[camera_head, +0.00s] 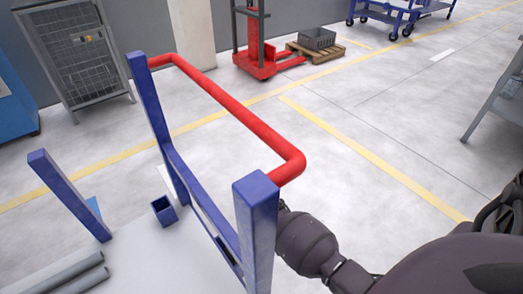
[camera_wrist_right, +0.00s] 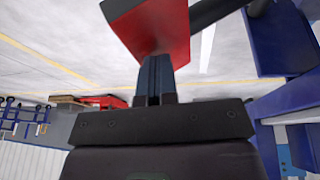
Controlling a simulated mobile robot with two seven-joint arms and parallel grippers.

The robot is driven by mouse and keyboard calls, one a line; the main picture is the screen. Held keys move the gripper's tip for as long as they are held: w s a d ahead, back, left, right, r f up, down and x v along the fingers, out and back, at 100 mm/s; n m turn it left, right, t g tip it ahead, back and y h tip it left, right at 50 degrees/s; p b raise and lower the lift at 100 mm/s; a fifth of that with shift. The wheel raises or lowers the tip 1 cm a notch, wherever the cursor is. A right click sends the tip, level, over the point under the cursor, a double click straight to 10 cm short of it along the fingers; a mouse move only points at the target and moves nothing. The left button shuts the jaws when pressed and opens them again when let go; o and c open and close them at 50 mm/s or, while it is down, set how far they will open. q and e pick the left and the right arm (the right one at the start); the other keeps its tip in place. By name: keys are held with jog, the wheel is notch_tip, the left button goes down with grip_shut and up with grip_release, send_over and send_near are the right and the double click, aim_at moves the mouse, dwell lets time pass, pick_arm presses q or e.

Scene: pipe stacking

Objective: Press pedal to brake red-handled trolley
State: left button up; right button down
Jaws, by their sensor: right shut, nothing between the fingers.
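The trolley's red handle (camera_head: 230,110) spans between two blue posts in the head view, with a grey deck (camera_head: 140,255) below. My right arm passes behind the near blue post (camera_head: 257,225), which hides its gripper there. In the right wrist view my right gripper (camera_wrist_right: 155,65) is shut and empty. Its fingertips are at a red block-shaped pedal (camera_wrist_right: 165,30), apparently against its face; I cannot tell whether they touch. A dark bar (camera_wrist_right: 215,10) runs from the pedal toward the trolley's blue frame (camera_wrist_right: 285,98). My left gripper is not in view.
Grey pipes (camera_head: 60,275) and a small blue box (camera_head: 164,210) are on the deck. A red pallet truck (camera_head: 262,62), a mesh cage (camera_head: 80,55) and a blue cart (camera_head: 395,12) stand farther back.

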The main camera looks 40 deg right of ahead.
jog(key=d+f+y, duration=0.2)
jog(key=f, duration=0.1)
jog(key=d+f+y, duration=0.1)
jog(key=shift+s+d+f+m+b, duration=0.1)
jog(key=shift+s+f+m+b, duration=0.2)
jog(key=shift+b, duration=0.1)
pick_arm(q)
jog(key=b, duration=0.1)
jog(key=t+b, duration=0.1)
jog(key=b, duration=0.1)
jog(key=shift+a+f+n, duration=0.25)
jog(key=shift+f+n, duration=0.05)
pick_arm(e)
notch_tip(320, 180, down, 7)
jog(key=d, duration=0.1)
jog(key=shift+d, duration=0.35)
jog(key=shift+w+r, duration=0.1)
